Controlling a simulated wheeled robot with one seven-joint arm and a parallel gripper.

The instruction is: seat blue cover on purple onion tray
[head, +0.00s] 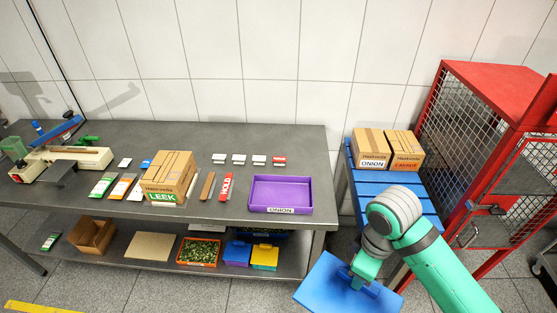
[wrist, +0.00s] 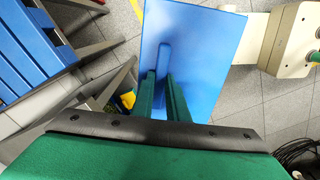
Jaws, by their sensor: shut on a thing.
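The blue cover (head: 327,286) is a flat blue panel held by my gripper (head: 362,284) in front of the table, low and to the right. In the wrist view the cover (wrist: 205,40) has a raised ridge, and the green fingers of my gripper (wrist: 163,88) are shut on that ridge. The purple onion tray (head: 281,191) stands on the right end of the grey table top, with an ONION label on its front. It looks empty and uncovered. The cover is apart from the tray, nearer to me and to its right.
A LEEK box (head: 170,177), a red HOLD bar (head: 226,187) and small labels lie left of the tray on the table (head: 120,211). A red mesh cage (head: 500,110) stands at right.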

